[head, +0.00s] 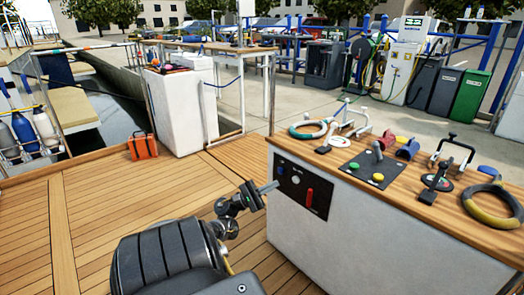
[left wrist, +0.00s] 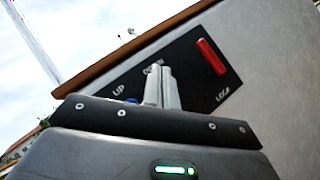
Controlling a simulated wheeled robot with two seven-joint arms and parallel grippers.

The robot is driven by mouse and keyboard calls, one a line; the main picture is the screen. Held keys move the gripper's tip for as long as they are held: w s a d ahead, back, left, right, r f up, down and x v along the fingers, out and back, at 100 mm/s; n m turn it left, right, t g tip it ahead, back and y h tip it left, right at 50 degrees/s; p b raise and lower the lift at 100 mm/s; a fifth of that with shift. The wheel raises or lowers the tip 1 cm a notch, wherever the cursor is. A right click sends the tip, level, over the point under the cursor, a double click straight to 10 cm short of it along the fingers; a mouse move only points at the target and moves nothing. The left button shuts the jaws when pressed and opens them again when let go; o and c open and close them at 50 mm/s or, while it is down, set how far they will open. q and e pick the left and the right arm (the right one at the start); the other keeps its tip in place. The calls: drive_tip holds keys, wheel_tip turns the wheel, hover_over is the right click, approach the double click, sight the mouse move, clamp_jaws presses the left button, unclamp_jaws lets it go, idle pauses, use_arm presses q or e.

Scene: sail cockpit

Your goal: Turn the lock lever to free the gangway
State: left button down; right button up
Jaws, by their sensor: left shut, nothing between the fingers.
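A black control panel (head: 290,204) is set in the front of the white console. Its red lock lever (head: 309,197) stands near upright on the panel's right side. In the left wrist view the red lever (left wrist: 211,56) sits tilted above the lettering LOCK, right of my fingers. My left gripper (head: 272,186) is shut and empty at the panel's left part, left of the lever and apart from it. Its closed fingers (left wrist: 162,85) cover part of the panel; I cannot tell whether they touch it. I cannot make out the gangway for certain. My right gripper is not in view.
The console's wooden top (head: 345,187) overhangs the panel and carries several levers, rings and buttons. An orange case (head: 143,146) stands on the deck (head: 110,205) beside a white cabinet (head: 180,115). The deck left of the console is clear.

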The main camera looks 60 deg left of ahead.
use_arm(q)
drive_tip(key=s+a, duration=0.1)
drive_tip(key=s, duration=0.2)
drive_tip(key=shift+a, duration=0.35)
drive_tip(key=shift+w, duration=0.1)
